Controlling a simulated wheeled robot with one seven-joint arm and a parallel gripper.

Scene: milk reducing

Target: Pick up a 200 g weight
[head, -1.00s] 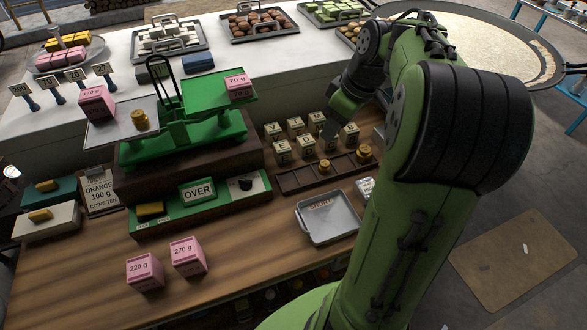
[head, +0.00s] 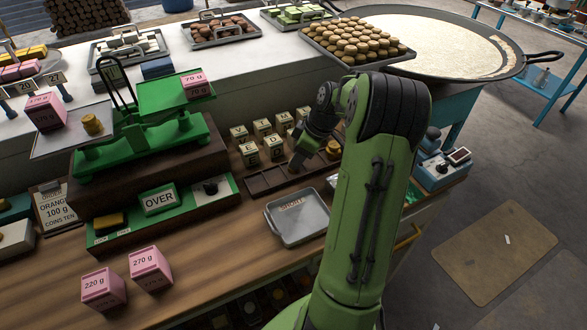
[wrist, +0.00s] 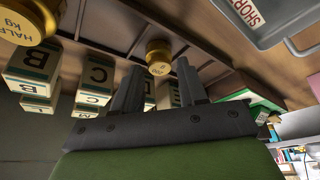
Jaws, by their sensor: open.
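In the wrist view a small brass weight (wrist: 159,57) sits in the wooden slotted rack; its upside-down label seems to read 200. My gripper (wrist: 158,70) is open, its two fingertips to either side of this weight's near part. Whether they touch it I cannot tell. In the head view my gripper (head: 297,165) is low over the rack (head: 262,183) and hides the small weight. A larger brass weight (head: 334,148) stands in the rack just right of my gripper; in the wrist view it is marked HALF kg (wrist: 25,22).
Lettered cubes (head: 274,147) stand in rows behind the rack. A grey SHORT tray (head: 297,219) lies in front. A green balance (head: 150,140) holds pink blocks and a brass weight at left. Two pink blocks (head: 150,268) stand on the counter, front left.

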